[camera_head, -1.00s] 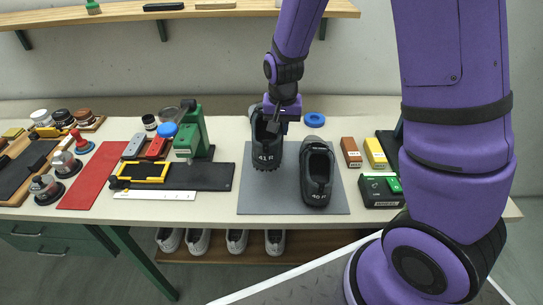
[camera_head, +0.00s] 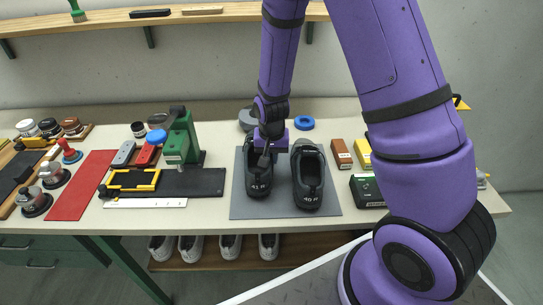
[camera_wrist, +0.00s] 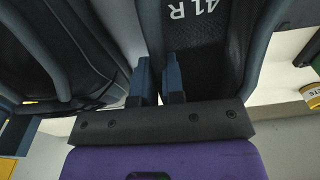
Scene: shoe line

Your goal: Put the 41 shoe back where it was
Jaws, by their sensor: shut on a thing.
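The dark shoe marked 41 R (camera_head: 259,182) is at the left of the grey mat (camera_head: 279,211), its heel toward me. It looks level with the mat, but I cannot tell if its sole touches it. My gripper (camera_head: 268,147) is shut on this shoe at its upper edge. In the wrist view, the two blue fingers of my gripper (camera_wrist: 159,82) are close together at the 41 R shoe (camera_wrist: 207,45). A similar dark shoe marked 40 (camera_head: 308,192) stands just right of it on the mat and also shows in the wrist view (camera_wrist: 50,50).
A green press (camera_head: 177,148) and a black board (camera_head: 205,182) lie left of the mat. A blue ring (camera_head: 304,123) is behind it. Brown (camera_head: 341,153) and yellow boxes and a dark green box (camera_head: 366,190) stand to the right. Pale shoes (camera_head: 230,246) sit on the shelf below.

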